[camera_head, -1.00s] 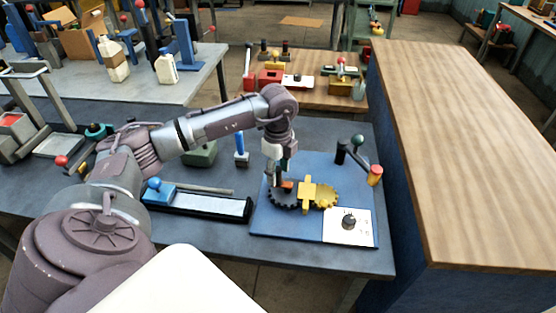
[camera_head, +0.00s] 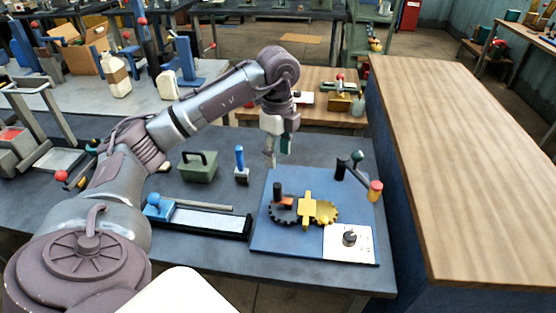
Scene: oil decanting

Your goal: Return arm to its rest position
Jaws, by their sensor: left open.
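My left arm (camera_head: 205,108) comes in from the left and reaches over the dark workbench. My left gripper (camera_head: 278,157) points down with its fingers apart and nothing between them. It hangs above the back edge of a blue board (camera_head: 285,237), clear of the parts on it. The board carries a black gear (camera_head: 282,213) with an orange and black knob (camera_head: 279,194), a yellow gear (camera_head: 325,212) and a yellow bracket (camera_head: 307,205). My right gripper does not show.
A dark green block with a handle (camera_head: 199,167), a blue-handled tool (camera_head: 240,163) and a slide with a white strip (camera_head: 210,220) stand on the workbench. A crank with a red-topped handle (camera_head: 375,190) rises at the board's right. A wooden-topped counter (camera_head: 460,150) borders the right.

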